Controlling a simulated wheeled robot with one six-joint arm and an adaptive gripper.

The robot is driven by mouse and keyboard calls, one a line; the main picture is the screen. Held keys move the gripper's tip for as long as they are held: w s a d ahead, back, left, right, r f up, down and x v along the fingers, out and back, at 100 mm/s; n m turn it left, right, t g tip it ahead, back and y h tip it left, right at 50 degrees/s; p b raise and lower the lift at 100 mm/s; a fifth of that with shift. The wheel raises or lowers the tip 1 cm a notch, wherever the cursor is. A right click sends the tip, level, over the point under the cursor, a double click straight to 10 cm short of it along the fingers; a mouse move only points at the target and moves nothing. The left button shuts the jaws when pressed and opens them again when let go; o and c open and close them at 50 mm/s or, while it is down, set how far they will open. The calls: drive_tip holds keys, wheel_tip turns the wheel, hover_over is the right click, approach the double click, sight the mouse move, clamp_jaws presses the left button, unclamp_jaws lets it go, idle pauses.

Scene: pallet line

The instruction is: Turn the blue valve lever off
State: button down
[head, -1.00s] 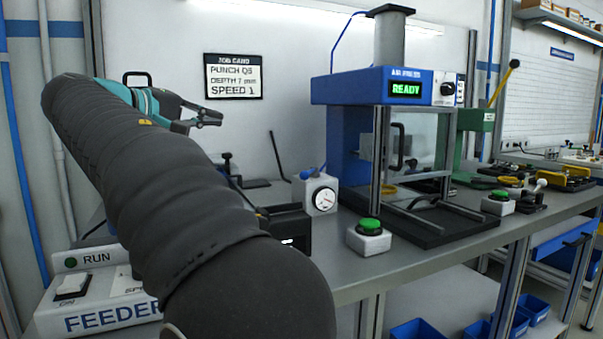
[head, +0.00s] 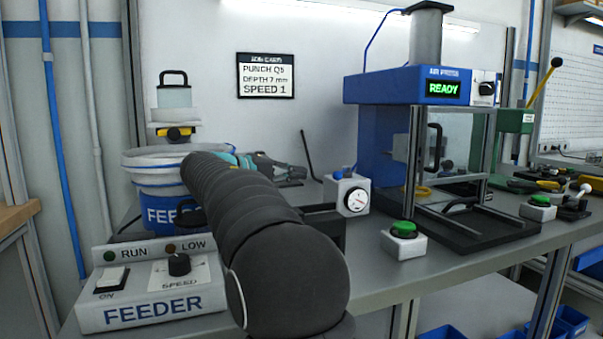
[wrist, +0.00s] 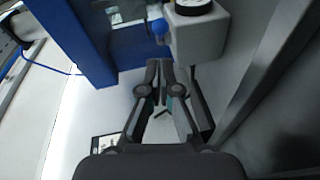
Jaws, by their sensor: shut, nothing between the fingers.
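The blue valve lever (head: 340,172) shows as a small blue piece on top of a pale grey box with a round white gauge (head: 356,201), on the bench left of the press. In the wrist view the blue lever (wrist: 160,30) sits at the left side of the gauge box (wrist: 198,35), beyond my fingertips. My gripper (head: 302,173) is left of the box in the head view. In the wrist view my gripper (wrist: 160,66) has its fingers together and empty, apart from the lever. The lever's exact angle is too small to tell.
The blue press (head: 383,87) with a READY display stands right of the gauge box. A green button box (head: 404,248) is in front. The feeder control box (head: 152,306) and a feeder bucket (head: 158,185) are at left. A thin dark rod (head: 310,157) stands behind.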

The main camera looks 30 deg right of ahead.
approach(342, 172)
drive_tip(key=d, duration=0.1)
drive_tip(key=d+f, duration=0.1)
drive_tip(key=d, duration=0.1)
drive_tip(key=shift+d, duration=0.3)
